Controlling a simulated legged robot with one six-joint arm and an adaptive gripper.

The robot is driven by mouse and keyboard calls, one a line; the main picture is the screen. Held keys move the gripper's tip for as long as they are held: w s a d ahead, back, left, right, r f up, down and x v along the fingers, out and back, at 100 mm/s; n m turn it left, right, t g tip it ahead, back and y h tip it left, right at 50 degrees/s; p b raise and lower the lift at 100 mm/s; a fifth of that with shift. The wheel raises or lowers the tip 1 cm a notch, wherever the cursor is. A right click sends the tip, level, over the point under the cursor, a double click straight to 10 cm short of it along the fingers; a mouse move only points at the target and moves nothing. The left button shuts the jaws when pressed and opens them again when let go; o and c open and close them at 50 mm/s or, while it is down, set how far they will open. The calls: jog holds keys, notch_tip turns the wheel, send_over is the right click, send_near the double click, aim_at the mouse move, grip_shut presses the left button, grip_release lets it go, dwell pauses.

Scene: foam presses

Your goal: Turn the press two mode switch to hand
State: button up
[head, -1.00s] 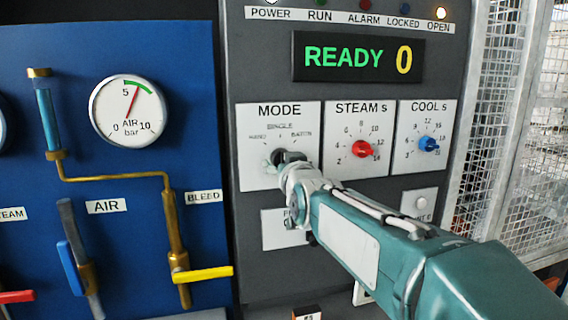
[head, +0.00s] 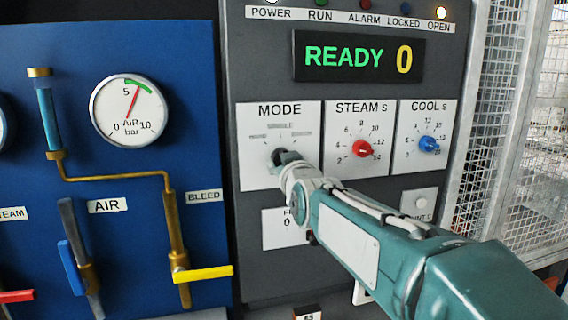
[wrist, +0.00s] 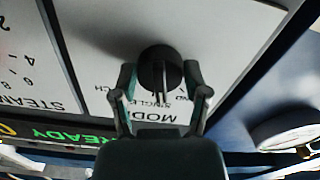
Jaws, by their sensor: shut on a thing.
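The mode switch is a black round knob (wrist: 161,70) on a white plate labelled MODE (head: 279,110) on the grey control panel. In the head view the knob is mostly hidden behind my gripper (head: 288,158), which reaches in from the lower right. In the wrist view my gripper (wrist: 160,82) has one finger on each side of the knob's raised grip and is shut on it. The plate's position marks look blurred in the head view, so the knob's setting cannot be read surely.
The STEAM knob (head: 363,148) is red and the COOL knob (head: 428,144) blue, both right of the mode plate. The display (head: 357,58) reads READY 0. A blue board with an air gauge (head: 129,110) and a yellow bleed lever (head: 203,273) is at left. Wire mesh (head: 495,120) stands at right.

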jog(key=n, duration=0.6)
dwell(0.6)
jog(key=o, duration=1)
jog(key=shift+f, duration=0.1)
jog(key=shift+o, duration=0.8)
jog(key=shift+a, duration=0.1)
jog(key=shift+s, duration=0.1)
jog(key=v, duration=1.1)
jog(key=shift+s, duration=0.35)
